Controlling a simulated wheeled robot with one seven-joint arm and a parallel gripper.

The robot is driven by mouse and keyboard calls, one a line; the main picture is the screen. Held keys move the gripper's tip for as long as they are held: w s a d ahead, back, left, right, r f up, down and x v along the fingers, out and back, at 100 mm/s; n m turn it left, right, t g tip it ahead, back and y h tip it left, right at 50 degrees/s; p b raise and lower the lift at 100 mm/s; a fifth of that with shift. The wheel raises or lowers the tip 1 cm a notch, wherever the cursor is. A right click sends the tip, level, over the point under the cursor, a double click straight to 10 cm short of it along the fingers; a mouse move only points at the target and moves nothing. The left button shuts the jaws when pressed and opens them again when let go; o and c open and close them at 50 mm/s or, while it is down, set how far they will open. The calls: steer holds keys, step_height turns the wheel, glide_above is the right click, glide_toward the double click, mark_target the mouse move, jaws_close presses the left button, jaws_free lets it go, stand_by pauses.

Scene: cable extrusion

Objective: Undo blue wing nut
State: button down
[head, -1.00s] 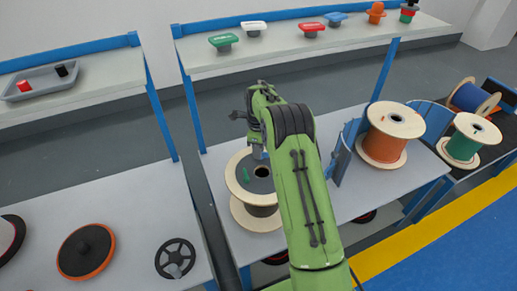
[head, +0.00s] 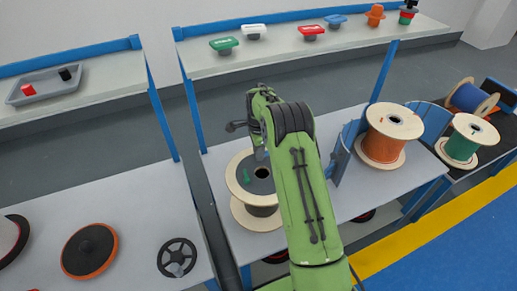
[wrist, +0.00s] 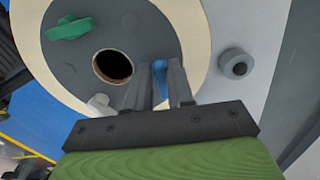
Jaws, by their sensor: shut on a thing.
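The blue wing nut (wrist: 160,79) is between the two fingers of my gripper (wrist: 160,65) in the wrist view, and the fingers are shut on it. It stands on the dark grey disc (wrist: 112,25) on top of a wooden cable spool (wrist: 190,30), beside the disc's centre hole. A green wing nut (wrist: 70,27) sits on the same disc across the hole. In the head view, the spool (head: 256,217) stands on the middle table and the green wing nut shows on it. There, my arm hides the blue wing nut and most of my gripper.
A pale block (wrist: 100,103) is left of my fingers, and a grey knob (wrist: 238,65) lies beyond the spool's rim. An orange spool (head: 388,142) and a blue panel (head: 346,150) stand to the right. A black handwheel (head: 177,257) lies on the left table.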

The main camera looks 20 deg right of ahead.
steer(key=n, duration=0.3)
steer(key=shift+s+n+p, duration=0.1)
steer(key=shift+n+p, duration=0.25)
steer(key=shift+n, duration=0.05)
steer(key=n, duration=0.3)
steer(key=shift+n, duration=0.3)
steer(key=n, duration=0.3)
steer(key=shift+s+d+n+p, duration=0.1)
steer(key=shift+s+n+p, duration=0.05)
steer(key=shift+n+p, duration=0.25)
steer(key=n, duration=0.4)
steer(key=shift+d, duration=0.1)
steer(key=n, duration=0.4)
steer(key=shift+d, duration=0.1)
steer(key=n, duration=0.3)
steer(key=shift+d+n, duration=0.1)
steer(key=shift+n, duration=0.3)
steer(key=n, duration=0.3)
steer(key=shift+d, duration=0.1)
steer(key=shift+n+b, duration=0.3)
steer(key=shift+n, duration=1.6)
steer(key=shift+d+n, duration=0.1)
steer(key=shift+n, duration=0.2)
